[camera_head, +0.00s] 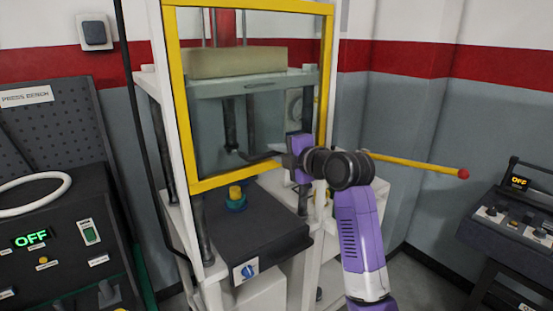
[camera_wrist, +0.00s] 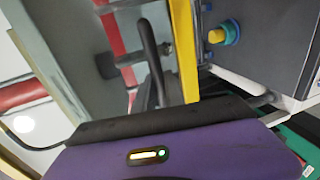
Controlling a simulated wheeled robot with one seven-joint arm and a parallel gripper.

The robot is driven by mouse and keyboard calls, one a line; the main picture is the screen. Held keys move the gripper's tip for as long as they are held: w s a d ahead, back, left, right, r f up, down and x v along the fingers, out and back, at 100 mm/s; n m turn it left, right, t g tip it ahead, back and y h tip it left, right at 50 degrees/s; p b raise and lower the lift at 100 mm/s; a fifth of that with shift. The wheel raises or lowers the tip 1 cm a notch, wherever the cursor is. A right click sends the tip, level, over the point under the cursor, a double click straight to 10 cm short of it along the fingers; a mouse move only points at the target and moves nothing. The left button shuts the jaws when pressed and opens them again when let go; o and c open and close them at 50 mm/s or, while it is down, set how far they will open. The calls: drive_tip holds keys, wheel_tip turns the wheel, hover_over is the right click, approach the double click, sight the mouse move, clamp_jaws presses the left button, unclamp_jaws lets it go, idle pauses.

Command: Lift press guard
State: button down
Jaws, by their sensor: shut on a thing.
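The press guard (camera_head: 262,179) is a clear panel in a yellow frame on the front of the white press. Its lower bar hangs above the dark press table, leaving a gap. A dark handle (camera_head: 258,154) sits low on the panel. My gripper (camera_head: 284,153) is at the right end of this handle, near the guard's lower right, and is shut on it. In the wrist view the dark handle (camera_wrist: 151,58) runs beside the yellow lower bar (camera_wrist: 184,45). My fingertips are largely hidden there behind the purple gripper body.
Behind the panel is a pale block (camera_head: 235,62) on a grey plate. Below, a yellow-topped teal part (camera_head: 236,197) stands on the dark table (camera_head: 262,235). A yellow rod with a red tip (camera_head: 463,174) sticks out right, close to my arm. Control benches stand left and right.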

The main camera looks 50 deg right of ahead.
drive_tip(key=c, duration=1.4)
unclamp_jaws()
drive_tip(key=b+v, duration=0.2)
drive_tip(key=v, duration=0.5)
drive_tip(key=shift+s+a, duration=0.2)
drive_tip(key=shift+s, duration=0.15)
